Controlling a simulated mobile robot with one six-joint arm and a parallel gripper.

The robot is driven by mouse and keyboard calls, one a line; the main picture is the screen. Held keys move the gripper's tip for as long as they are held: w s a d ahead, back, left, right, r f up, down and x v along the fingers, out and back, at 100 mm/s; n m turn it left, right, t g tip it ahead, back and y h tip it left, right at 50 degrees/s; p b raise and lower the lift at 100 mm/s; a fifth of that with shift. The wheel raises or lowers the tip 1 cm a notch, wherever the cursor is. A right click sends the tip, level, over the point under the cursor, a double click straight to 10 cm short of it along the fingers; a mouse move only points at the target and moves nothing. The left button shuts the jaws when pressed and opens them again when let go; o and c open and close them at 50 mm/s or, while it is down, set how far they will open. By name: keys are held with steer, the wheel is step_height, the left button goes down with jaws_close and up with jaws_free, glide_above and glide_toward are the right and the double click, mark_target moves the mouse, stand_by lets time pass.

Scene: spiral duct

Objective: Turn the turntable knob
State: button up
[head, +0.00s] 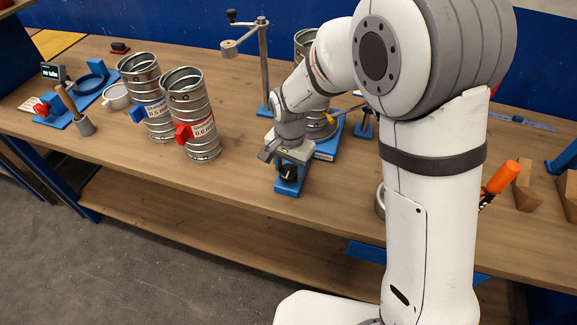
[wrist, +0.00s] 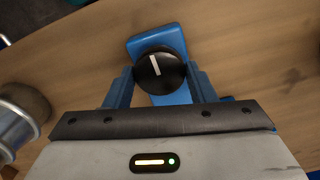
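The turntable knob (wrist: 159,71) is a round black knob with a white pointer line, on a blue base (wrist: 149,42) on the workbench. In the wrist view my gripper (wrist: 159,82) has its two blue fingers apart, one on each side of the knob. I cannot tell whether the fingers touch it. In the head view my gripper (head: 287,160) points down over the black knob (head: 288,172) and its blue base (head: 289,187) near the bench's front edge. The gripper partly hides the knob there.
Two ribbed metal ducts with a blue tag (head: 147,98) and a red tag (head: 194,113) stand left of my gripper. Another metal duct (head: 304,42) stands behind my arm on a blue base. A post with a side arm (head: 263,65) rises nearby. Bare bench (head: 235,175) lies left of the knob.

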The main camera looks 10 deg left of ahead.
steer(key=c, duration=0.4)
steer(key=shift+a, duration=0.1)
steer(key=shift+c, duration=0.5)
steer(key=shift+n, duration=0.3)
